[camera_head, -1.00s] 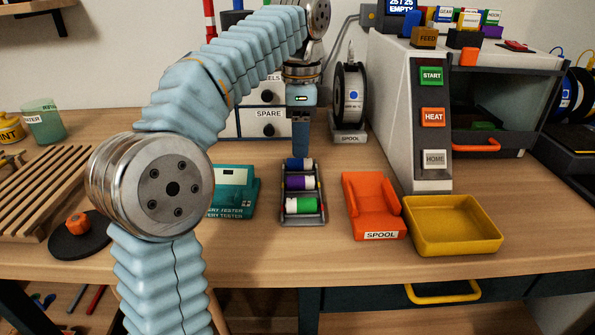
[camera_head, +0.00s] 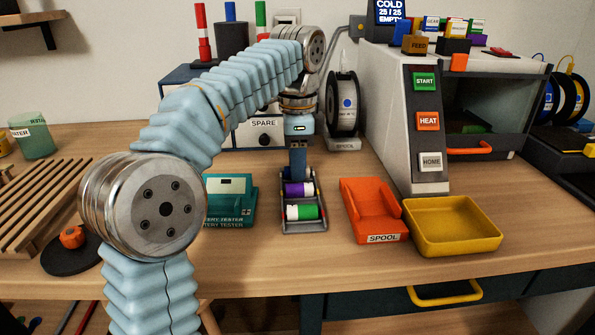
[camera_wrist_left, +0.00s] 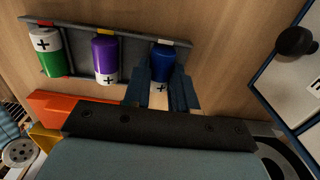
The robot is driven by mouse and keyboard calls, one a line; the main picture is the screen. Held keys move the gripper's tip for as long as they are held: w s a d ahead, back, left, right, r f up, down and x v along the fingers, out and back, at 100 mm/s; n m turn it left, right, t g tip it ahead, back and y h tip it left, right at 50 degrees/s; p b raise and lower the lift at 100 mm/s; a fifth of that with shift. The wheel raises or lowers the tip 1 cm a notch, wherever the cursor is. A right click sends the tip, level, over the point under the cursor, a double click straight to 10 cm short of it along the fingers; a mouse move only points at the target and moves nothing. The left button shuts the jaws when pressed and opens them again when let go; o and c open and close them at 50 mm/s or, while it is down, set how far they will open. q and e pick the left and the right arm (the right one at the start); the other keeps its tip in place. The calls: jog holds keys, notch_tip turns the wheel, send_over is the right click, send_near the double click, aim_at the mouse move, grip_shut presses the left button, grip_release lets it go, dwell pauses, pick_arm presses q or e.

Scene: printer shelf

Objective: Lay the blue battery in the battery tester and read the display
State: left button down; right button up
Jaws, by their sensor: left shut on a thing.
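The battery rack (camera_head: 304,228) stands in mid-bench with green (camera_head: 304,212) and purple (camera_head: 299,189) batteries lying across it. My left gripper (camera_head: 298,168) points down over the rack's far end. In the wrist view it is shut on the blue battery (camera_wrist_left: 163,60), which lies between its fingers (camera_wrist_left: 161,88) at the rack's end slot. I cannot tell whether the battery is lifted. In the head view the fingers mostly hide it. The teal battery tester (camera_head: 229,208) stands left of the rack, partly behind my arm; no reading is legible. My right gripper is out of view.
An orange spool holder (camera_head: 374,210) and a yellow tray (camera_head: 452,227) stand right of the rack. The printer (camera_head: 410,110) rises behind them. A spool (camera_head: 343,104) and drawers (camera_head: 262,134) stand behind the gripper. Bare bench lies between tester and rack.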

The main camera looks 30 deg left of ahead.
pick_arm(q)
jog(key=shift+r+p, duration=0.75)
jog(key=shift+r, duration=2.8)
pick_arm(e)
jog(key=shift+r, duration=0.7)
